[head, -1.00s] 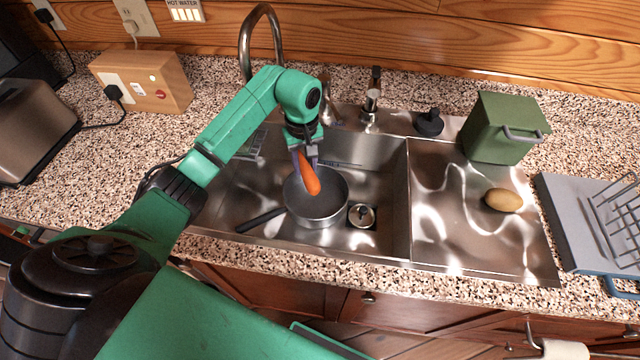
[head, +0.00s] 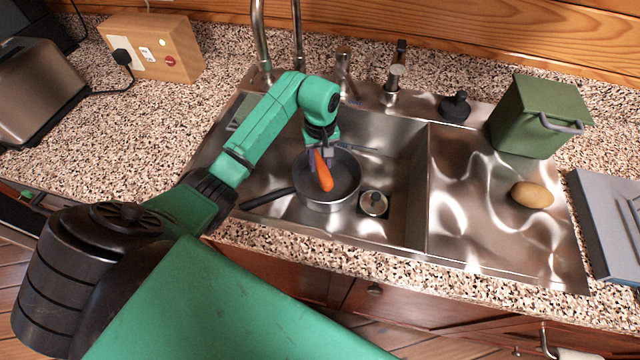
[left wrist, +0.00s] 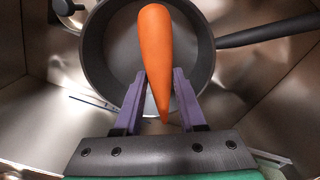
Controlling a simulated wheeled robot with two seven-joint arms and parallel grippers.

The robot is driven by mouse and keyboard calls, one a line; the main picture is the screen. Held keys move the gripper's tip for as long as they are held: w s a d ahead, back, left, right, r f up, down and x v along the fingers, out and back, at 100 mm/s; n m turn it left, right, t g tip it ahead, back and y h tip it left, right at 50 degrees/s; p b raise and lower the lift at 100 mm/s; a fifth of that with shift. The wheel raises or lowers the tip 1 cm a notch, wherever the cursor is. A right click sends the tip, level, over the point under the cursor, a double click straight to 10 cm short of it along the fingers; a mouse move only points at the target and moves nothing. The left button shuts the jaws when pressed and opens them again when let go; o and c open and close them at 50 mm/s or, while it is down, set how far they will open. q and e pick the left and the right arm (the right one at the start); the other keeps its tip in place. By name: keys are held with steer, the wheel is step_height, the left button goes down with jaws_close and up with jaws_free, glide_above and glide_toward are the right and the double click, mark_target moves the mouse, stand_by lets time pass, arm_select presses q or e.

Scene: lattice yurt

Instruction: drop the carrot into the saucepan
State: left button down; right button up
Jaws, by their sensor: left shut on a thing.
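The orange carrot (head: 323,172) is held in my left gripper (head: 319,152), over the saucepan. In the left wrist view the carrot (left wrist: 156,55) lies between the two purple fingers of the gripper (left wrist: 158,95), thick end away from the gripper. The dark grey saucepan (head: 345,190) stands in the left sink basin, its black handle pointing left in the head view. In the left wrist view the saucepan (left wrist: 100,65) is beyond the carrot, and its bare floor shows around it. My right gripper is not in view.
The steel sink (head: 405,215) has a drain (head: 373,203) beside the saucepan. A potato (head: 532,195) lies on the drainboard, near a green bin (head: 538,115). A tall tap (head: 262,45) stands behind the basin. A grey rack (head: 605,225) is at the right.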

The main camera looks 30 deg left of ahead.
arm_select(q)
steer(key=shift+c, duration=2)
jaws_free()
step_height(320, 180, up, 15)
steer(key=shift+f, duration=0.2)
